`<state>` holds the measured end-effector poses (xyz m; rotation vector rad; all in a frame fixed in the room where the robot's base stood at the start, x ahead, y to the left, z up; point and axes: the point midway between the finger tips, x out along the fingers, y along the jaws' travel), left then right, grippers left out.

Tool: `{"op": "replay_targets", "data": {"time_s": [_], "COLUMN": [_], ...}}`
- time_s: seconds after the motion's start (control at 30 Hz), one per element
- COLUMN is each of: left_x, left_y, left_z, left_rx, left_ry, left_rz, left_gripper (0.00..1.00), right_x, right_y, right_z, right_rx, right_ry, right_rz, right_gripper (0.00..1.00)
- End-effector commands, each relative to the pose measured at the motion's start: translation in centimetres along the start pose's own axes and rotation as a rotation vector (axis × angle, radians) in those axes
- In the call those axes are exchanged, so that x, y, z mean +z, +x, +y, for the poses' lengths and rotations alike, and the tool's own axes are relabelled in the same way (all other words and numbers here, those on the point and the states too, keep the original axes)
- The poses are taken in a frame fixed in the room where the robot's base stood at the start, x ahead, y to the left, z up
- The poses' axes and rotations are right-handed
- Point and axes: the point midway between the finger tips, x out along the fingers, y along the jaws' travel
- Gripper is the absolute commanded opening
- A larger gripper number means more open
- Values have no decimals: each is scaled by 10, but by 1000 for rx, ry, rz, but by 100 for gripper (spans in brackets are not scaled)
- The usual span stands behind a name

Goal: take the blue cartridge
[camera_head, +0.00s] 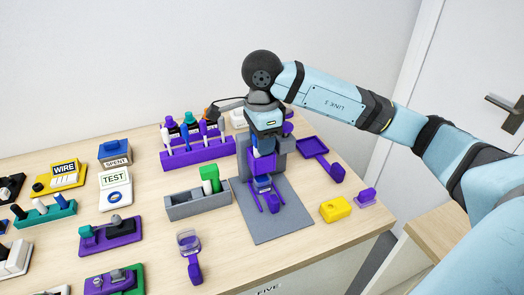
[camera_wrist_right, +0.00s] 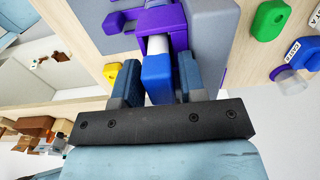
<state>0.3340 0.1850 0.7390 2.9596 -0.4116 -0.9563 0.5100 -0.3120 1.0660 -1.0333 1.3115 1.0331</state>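The blue cartridge (camera_wrist_right: 157,73) shows in the right wrist view, with a white cylindrical part beyond it against a purple holder (camera_wrist_right: 160,32). My right gripper (camera_wrist_right: 158,78) has one finger on each side of it. A narrow gap shows on the right side; contact on the left side is unclear. In the head view my right gripper (camera_head: 265,135) points down just above the purple holder (camera_head: 262,163) on a grey stand (camera_head: 283,215), and mostly hides the cartridge. My left gripper is out of view.
A purple rack (camera_head: 200,153) of pens and bottles stands behind left. A grey tray (camera_head: 185,208) with a green block (camera_head: 210,180) is left. A yellow block (camera_head: 335,209) and a purple tray (camera_head: 312,147) are right. Bare wood lies in front.

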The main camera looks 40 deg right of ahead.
Motion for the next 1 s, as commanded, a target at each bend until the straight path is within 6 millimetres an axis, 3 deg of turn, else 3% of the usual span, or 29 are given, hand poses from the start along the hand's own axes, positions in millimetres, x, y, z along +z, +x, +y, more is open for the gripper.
{"op": "replay_targets", "data": {"time_s": [0.07, 0.2, 0.23, 0.67, 0.87, 1.0], "left_x": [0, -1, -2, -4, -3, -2], "left_y": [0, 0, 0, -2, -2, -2], "left_z": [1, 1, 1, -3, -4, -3], "left_rx": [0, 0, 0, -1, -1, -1], "left_ry": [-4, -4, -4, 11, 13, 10], "left_rz": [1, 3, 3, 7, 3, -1], "left_gripper": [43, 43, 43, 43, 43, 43], "right_x": [0, 0, 0, 0, 0, 0], "right_y": [0, 0, 0, -9, -36, -65], "right_z": [0, 0, 0, -1, -1, -1], "right_rx": [0, 0, 0, -3, -4, -5], "right_ry": [0, 0, 0, 0, -1, 0], "right_rz": [0, 0, 0, -1, -2, -2], "right_gripper": [36, 3, 0, 0, 0, 0]}}
